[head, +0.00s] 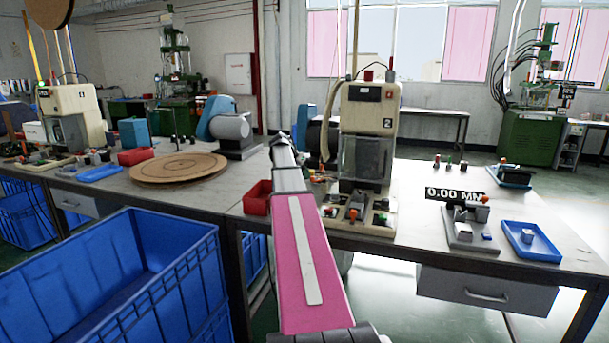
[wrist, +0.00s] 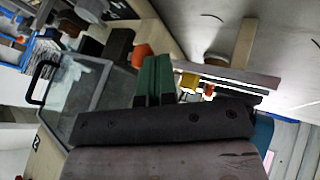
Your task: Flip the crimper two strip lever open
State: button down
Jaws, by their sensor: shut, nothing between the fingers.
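Crimper two (head: 368,105) is the cream machine marked 2 at the middle of the bench in the head view. It has a clear guard on its front, which also shows in the wrist view (wrist: 85,100). Small levers with orange knobs (head: 353,213) stand on its base; I cannot tell which is the strip lever or its exact angle. An orange knob (wrist: 142,56) shows close beside my gripper (wrist: 155,62) in the wrist view; contact cannot be told. My gripper is shut and empty, left of the crimper in the head view, its fingertips mostly hidden by my arm.
A red bin (head: 257,198) stands left of my arm on the bench. A gauge fixture (head: 470,230) and a blue tray (head: 532,240) lie to the right. Large blue crates (head: 130,280) stand in front at left. A round wooden board (head: 180,168) is on the left bench.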

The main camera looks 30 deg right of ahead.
aim_at(312, 181)
jog(key=s+n+t, duration=0.1)
jog(key=s+n, duration=0.1)
jog(key=s, duration=0.1)
jog(key=shift+a+n+t, duration=0.15)
jog(key=shift+n+t, duration=0.15)
jog(key=shift+w, duration=0.15)
jog(key=shift+w+d, duration=0.5)
jog(key=v, duration=1)
jog(key=shift+a+r, duration=0.2)
jog(key=shift+a, duration=0.2)
